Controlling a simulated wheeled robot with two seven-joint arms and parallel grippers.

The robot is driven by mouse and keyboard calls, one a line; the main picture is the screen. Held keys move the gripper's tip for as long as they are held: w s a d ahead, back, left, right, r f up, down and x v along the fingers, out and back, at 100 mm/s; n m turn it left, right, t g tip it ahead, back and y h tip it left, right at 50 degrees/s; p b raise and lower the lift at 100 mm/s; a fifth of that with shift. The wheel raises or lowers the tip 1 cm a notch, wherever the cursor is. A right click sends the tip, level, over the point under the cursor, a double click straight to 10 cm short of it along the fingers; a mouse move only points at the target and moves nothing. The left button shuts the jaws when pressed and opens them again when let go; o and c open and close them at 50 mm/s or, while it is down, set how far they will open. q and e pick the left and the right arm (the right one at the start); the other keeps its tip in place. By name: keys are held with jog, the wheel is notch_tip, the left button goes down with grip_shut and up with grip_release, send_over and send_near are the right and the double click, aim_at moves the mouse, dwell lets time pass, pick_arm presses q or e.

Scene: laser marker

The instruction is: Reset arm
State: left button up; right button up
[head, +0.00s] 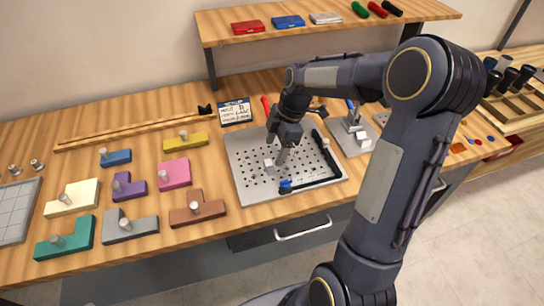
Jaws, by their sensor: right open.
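My right arm reaches in from the lower right and bends over the workbench. My right gripper (279,152) points down above the perforated metal plate (247,151). It is open, and no object shows between its fingers. A small light block (268,166) stands on the plate just beside the fingertips; I cannot tell whether they touch it. A black bar (326,155) and a blue knob (285,186) sit along the plate's right and front edges. My left gripper is not in view.
Several coloured knobbed blocks, such as a pink one (174,174) and a teal one (66,238), lie left of the plate. A small sign (235,112) stands behind it. A raised shelf (330,29) spans the back. A grey fixture (352,133) stands right of the plate.

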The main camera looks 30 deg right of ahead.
jog(key=shift+v, duration=1.2)
jog(key=s+a+r+m+t, duration=0.2)
jog(key=s+a+r+m, duration=0.3)
jog(key=s+r+m, duration=0.45)
jog(key=s+a+f+m+t, duration=0.1)
jog(key=s+a+f+m, duration=0.1)
jog(key=s+m, duration=0.2)
jog(key=s+a+f+m+t, duration=0.1)
jog(key=s+a+f+m, duration=0.1)
jog(key=s, duration=0.6)
jog(key=shift+a+f+m+t+y, duration=0.25)
jog(key=shift+a+m+t, duration=0.2)
jog(key=shift+m, duration=0.4)
